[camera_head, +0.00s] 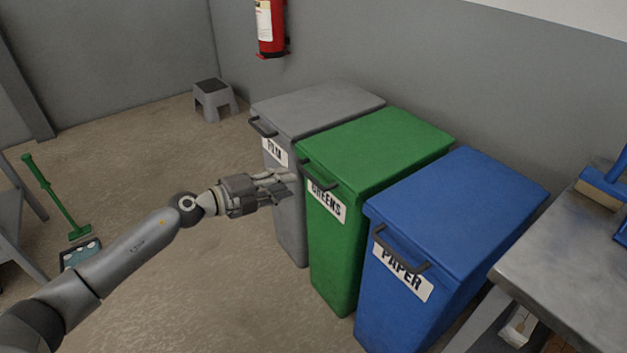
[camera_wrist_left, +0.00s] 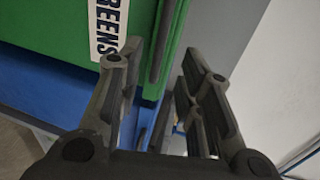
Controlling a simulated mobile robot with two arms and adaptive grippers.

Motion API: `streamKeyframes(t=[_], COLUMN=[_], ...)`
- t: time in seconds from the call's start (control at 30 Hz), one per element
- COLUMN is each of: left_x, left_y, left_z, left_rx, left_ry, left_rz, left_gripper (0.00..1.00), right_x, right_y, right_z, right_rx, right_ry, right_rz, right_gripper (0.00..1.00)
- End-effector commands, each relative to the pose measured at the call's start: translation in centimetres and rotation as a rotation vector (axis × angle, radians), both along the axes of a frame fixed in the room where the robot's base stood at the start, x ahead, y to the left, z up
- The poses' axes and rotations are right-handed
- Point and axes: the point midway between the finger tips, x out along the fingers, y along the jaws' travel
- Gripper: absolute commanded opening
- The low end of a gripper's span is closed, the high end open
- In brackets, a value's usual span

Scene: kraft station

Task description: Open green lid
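The green bin's lid (camera_head: 380,148) is closed, lying flat on the bin marked GREENS (camera_head: 335,250). A dark bar handle (camera_head: 324,182) runs along the lid's front edge. My left gripper (camera_head: 285,182) is in front of this handle, pointing at it, with its fingers apart and nothing held. In the left wrist view, the handle (camera_wrist_left: 164,45) shows in line with the gap between the open fingers of my left gripper (camera_wrist_left: 162,55). I cannot tell whether they touch it. The GREENS label (camera_wrist_left: 108,30) is beside the left finger there. My right gripper is not in view.
A grey bin (camera_head: 290,225) stands close on the left and a blue PAPER bin (camera_head: 450,210) close on the right, both closed. A metal table (camera_head: 570,270) is at the right. A grey stool (camera_head: 213,100) stands behind. The floor before the bins is clear.

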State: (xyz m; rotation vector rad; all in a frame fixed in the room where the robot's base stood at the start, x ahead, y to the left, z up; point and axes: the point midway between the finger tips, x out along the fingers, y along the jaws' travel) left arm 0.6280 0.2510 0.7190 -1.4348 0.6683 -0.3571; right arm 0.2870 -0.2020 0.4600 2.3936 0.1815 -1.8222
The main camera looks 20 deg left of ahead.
Motion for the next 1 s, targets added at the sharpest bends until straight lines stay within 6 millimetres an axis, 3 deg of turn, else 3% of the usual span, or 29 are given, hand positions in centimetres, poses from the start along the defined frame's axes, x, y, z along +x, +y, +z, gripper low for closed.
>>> streamKeyframes(t=[0.4, 0.87, 1.0], left_x=[5.8, 6.7, 6.7], left_y=[-4.5, -5.2, -5.2], left_z=[-1.5, -1.8, -1.8], left_rx=[-0.004, -0.002, -0.002], left_ry=[-0.001, 0.000, 0.000], left_rz=[0.001, 0.001, 0.001], left_gripper=[0.34, 0.34, 0.18], right_x=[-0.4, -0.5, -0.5], right_y=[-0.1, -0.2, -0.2], right_z=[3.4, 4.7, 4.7], right_rx=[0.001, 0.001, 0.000], right_ry=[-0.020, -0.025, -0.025], right_rz=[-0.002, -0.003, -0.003], right_gripper=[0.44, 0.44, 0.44])
